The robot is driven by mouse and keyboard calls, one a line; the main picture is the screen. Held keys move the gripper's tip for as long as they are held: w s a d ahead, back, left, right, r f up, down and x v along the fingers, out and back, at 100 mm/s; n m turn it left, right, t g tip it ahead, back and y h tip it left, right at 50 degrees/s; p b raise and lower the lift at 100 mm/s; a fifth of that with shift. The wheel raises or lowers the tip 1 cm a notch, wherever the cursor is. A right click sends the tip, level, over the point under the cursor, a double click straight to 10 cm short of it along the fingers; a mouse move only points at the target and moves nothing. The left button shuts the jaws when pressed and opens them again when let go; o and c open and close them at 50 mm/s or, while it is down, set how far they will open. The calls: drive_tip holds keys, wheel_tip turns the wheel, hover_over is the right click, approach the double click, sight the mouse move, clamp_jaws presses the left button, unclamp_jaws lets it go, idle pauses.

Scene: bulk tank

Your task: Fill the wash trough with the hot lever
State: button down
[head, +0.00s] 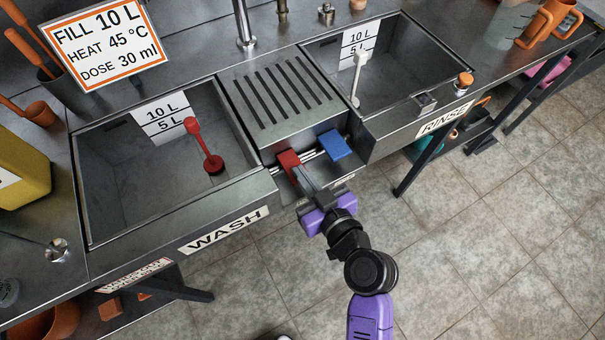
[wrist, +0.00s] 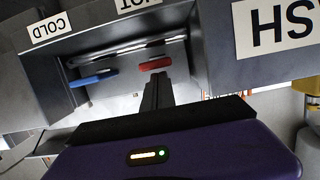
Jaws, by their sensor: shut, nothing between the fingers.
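The wash trough (head: 100,222) is the left steel basin, with a 10 L and 5 L level label inside; its floor looks bare, with no water that I can make out. A red-handled plug (head: 203,145) stands in it. The red hot lever (head: 289,161) sits in the recess between the basins, left of the blue cold lever (head: 334,145). In the wrist view the red lever (wrist: 155,64) is just beyond my fingertips, and the blue lever (wrist: 93,79) is left of it. My gripper (head: 305,183) is shut and empty, close to the red lever; I cannot tell whether they touch.
The rinse trough (head: 432,50) with a white-handled plug (head: 358,75) is at right. A slotted drain panel (head: 272,92) lies behind the levers. A sign (head: 102,40) reads fill 10 L, heat 45 °C, dose 30 ml. Tiled floor in front is clear.

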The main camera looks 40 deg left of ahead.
drive_tip(key=shift+f, duration=0.15)
drive_tip(key=f+b, duration=0.1)
drive_tip(key=b, duration=0.4)
drive_tip(key=y+b, duration=0.1)
drive_tip(key=shift+d+f+b, duration=0.15)
drive_tip(key=shift+f+b, duration=0.15)
drive_tip(key=shift+b, duration=0.1)
drive_tip(key=y+b, duration=0.1)
drive_tip(key=b, duration=0.4)
drive_tip(key=f+t+b, duration=0.1)
drive_tip(key=b, duration=0.4)
drive_tip(key=shift+s+d+f+y, duration=0.1)
drive_tip(key=shift+f+y, duration=0.15)
drive_tip(key=shift+y, duration=0.15)
drive_tip(key=b, duration=0.4)
drive_tip(key=shift+f+y, duration=0.3)
drive_tip(key=b, duration=0.3)
drive_tip(key=shift+f+t, duration=0.25)
drive_tip(key=shift+t, duration=0.05)
drive_tip(key=shift+f+y+b, duration=0.1)
drive_tip(key=shift+y+b, duration=0.4)
drive_tip(key=shift+b, duration=0.95)
